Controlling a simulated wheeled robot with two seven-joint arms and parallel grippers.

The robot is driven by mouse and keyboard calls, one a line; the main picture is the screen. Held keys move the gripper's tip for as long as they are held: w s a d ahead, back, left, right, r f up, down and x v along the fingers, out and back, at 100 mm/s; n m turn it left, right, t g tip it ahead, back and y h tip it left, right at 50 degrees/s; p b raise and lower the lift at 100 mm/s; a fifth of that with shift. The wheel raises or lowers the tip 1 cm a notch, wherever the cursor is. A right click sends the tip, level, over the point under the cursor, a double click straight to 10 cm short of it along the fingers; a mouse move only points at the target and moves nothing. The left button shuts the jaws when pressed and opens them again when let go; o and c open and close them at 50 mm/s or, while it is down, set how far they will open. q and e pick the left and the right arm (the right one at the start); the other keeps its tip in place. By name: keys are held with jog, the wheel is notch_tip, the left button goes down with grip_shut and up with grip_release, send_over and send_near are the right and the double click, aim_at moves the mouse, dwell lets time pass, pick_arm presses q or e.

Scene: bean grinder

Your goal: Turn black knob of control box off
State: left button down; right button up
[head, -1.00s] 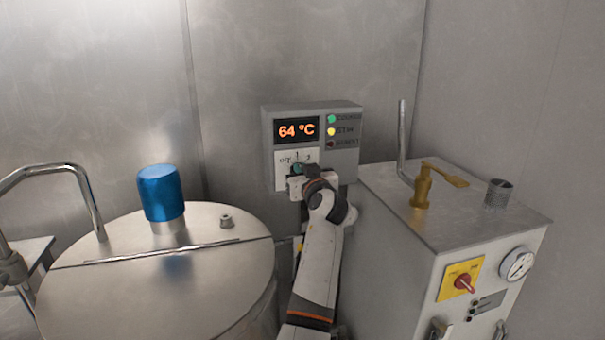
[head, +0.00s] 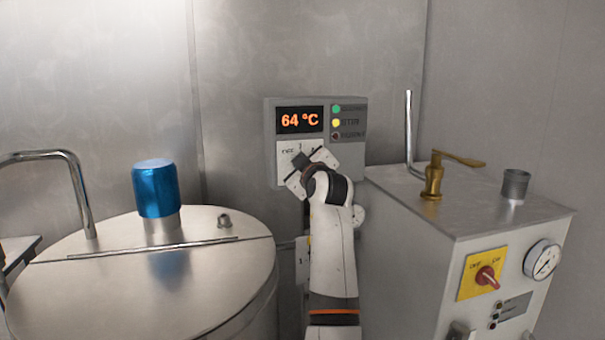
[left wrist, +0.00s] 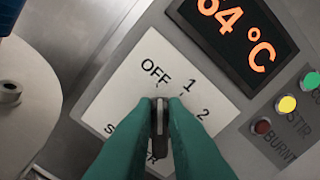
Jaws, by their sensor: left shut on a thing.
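The control box (head: 355,157) hangs on the back wall, with an orange 64 °C display and a white dial plate (left wrist: 117,95) marked OFF, 1 and 2. My left gripper (head: 301,161) is in front of this plate. In the left wrist view, its teal fingers are shut on the black knob (left wrist: 159,108), one on each side. The knob's visible end points up in that picture, close to the OFF mark. The rest of the knob and the lower part of the plate are mostly hidden by the fingers. My right gripper is not in view.
A steel drum with a blue cap (head: 156,188) stands at the left. At the right stands a grey cabinet (head: 400,265) with a brass valve (head: 433,180), a red switch (head: 487,277) and a gauge (head: 542,260). Green, yellow and dark red lamps sit beside the display.

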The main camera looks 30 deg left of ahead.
pick_arm(q)
jog(key=shift+n+b, duration=0.3)
jog(key=shift+n, duration=0.1)
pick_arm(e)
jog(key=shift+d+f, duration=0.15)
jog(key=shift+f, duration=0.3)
pick_arm(q)
jog(key=c, duration=1.5)
grip_release()
jog(key=shift+w+a+f, duration=0.1)
jog(key=shift+o, duration=0.2)
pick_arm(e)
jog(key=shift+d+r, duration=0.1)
